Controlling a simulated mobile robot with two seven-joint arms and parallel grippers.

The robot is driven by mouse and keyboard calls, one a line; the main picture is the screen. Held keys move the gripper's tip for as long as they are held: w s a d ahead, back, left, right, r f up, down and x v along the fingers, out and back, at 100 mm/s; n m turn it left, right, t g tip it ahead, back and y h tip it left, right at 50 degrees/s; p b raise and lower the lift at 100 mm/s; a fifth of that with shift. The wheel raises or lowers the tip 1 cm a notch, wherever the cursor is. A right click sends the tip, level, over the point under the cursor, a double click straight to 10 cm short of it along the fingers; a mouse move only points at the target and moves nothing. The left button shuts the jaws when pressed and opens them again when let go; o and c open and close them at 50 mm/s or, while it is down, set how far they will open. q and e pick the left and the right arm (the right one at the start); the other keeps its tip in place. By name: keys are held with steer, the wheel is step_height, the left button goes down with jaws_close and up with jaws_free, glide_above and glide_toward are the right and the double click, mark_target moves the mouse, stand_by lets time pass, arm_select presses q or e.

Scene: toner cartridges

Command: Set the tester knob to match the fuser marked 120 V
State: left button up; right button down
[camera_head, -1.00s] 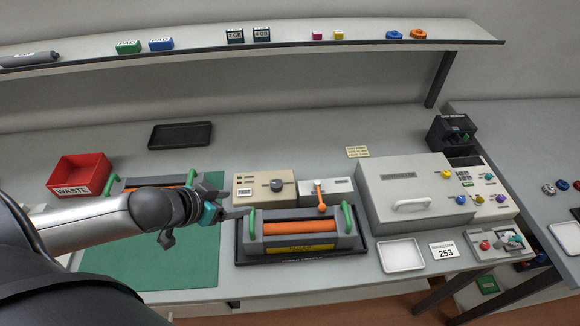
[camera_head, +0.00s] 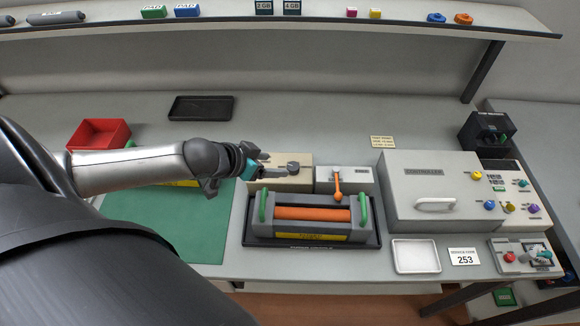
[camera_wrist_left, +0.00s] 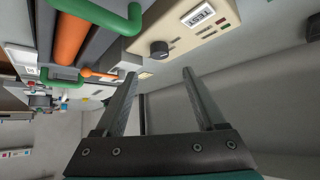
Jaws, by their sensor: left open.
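The tester is a beige box (camera_head: 286,180) on the bench with a dark round knob (camera_head: 293,167) on it. In the left wrist view the knob (camera_wrist_left: 159,49) shows beside a TEST label (camera_wrist_left: 202,15). My left gripper (camera_head: 268,165) is open and empty, just left of the knob and apart from it. In the left wrist view its fingers (camera_wrist_left: 160,75) point toward the tester. A fuser with an orange roller (camera_head: 312,213) and green handles sits on a dark tray in front of the tester. Its yellow label (camera_head: 311,236) is too small to read. My right gripper is not in view.
A box with an orange lever (camera_head: 337,184) stands right of the tester. Beyond it is the large controller box (camera_head: 415,185). A green mat (camera_head: 168,222), red bin (camera_head: 99,133) and black tray (camera_head: 201,108) lie left. My arm partly hides another fuser on the mat.

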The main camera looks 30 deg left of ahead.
mark_target(293, 166)
arm_select(q)
steer(key=b+x, duration=0.2)
steer(key=x, duration=0.7)
steer(key=shift+d, duration=0.1)
steer(key=shift+c, duration=0.4)
jaws_close()
